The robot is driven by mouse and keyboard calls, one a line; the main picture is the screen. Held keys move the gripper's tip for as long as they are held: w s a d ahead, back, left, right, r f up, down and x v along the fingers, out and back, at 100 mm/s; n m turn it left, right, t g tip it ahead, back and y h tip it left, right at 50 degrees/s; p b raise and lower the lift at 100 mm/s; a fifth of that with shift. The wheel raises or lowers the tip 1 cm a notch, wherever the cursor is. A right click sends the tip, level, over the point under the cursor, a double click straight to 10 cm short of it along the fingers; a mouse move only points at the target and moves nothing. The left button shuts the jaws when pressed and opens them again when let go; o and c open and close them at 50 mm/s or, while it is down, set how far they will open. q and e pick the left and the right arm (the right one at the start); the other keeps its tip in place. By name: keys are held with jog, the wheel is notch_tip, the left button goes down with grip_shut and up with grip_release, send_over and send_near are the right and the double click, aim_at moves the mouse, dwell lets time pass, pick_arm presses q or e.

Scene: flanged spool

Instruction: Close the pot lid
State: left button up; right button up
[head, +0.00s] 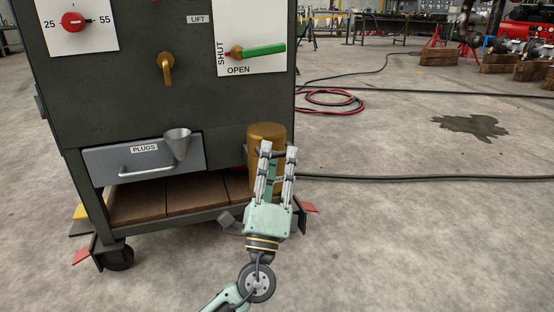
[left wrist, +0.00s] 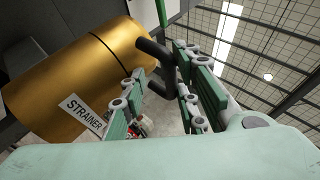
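The pot is a brass cylinder (head: 266,132) at the right side of the dark cabinet. In the left wrist view the pot (left wrist: 60,85) lies slanted and carries a STRAINER label (left wrist: 82,116). A thin dark seam crosses it; the part beyond the seam (left wrist: 121,42) looks like the lid. A dark bent handle (left wrist: 155,48) sticks out from that part. My left gripper (head: 278,151) is in front of the pot, fingers apart. The handle reaches between its fingers in the left wrist view; I cannot tell whether they touch it. My right gripper is out of view.
The cabinet (head: 150,100) has a PLUGS drawer (head: 112,163) with a grey funnel (head: 177,143) at its front, a brass tap (head: 165,68) and a green lever (head: 262,50). A wooden shelf (head: 165,195) lies below. A black cable (head: 420,178) crosses the open floor at right.

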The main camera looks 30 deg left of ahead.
pick_arm(q)
jog(key=shift+a+f, duration=0.1)
jog(key=shift+f, duration=0.1)
jog(key=v, duration=1.2)
jog(key=shift+r, duration=0.15)
